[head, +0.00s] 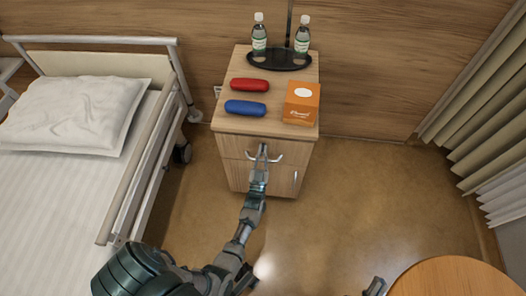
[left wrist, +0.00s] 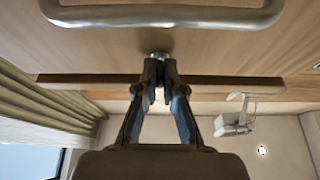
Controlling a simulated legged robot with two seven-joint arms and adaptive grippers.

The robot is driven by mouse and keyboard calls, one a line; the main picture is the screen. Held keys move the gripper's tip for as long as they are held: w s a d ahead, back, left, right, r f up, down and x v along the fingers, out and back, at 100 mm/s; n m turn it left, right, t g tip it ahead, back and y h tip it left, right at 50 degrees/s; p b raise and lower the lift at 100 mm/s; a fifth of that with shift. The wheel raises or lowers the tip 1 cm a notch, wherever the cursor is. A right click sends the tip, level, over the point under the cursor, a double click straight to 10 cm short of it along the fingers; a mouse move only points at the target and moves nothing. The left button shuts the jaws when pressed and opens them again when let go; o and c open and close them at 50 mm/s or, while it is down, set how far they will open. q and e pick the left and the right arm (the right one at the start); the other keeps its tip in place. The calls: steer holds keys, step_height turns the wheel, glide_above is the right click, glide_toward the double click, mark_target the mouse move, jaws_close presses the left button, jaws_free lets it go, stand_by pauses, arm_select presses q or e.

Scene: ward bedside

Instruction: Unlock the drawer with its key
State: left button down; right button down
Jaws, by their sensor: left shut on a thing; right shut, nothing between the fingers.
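The drawer (head: 232,148) is the upper front of the wooden bedside cabinet in the head view, and it looks closed. Its bar handle (left wrist: 165,14) crosses the top of the left wrist view. A small round metal lock (left wrist: 158,55) shows on the drawer front, right at my left fingertips. My left gripper (head: 262,153) is at the drawer front; in the left wrist view its fingers (left wrist: 160,78) are shut on the key, which they almost wholly hide. I cannot tell how deep the key sits. My right gripper (head: 375,286) is shut and empty at the bottom edge.
On the cabinet top (head: 270,108) are a red case (head: 249,85), a blue case (head: 245,108), an orange tissue box (head: 301,103) and a dark tray (head: 279,64) with two bottles. A bed (head: 60,165) stands left; a round table (head: 450,280) is at lower right. The floor between is clear.

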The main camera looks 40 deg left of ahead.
arm_select(q)
steer(key=shift+d+f+n, duration=0.15)
steer(key=shift+f+n, duration=0.15)
steer(key=shift+f, duration=0.1)
steer(key=c, duration=1.3)
jaws_free()
steer(key=shift+r, duration=0.15)
steer(key=v, duration=1.1)
steer(key=shift+s+d, duration=0.25)
steer(key=shift+s, duration=0.05)
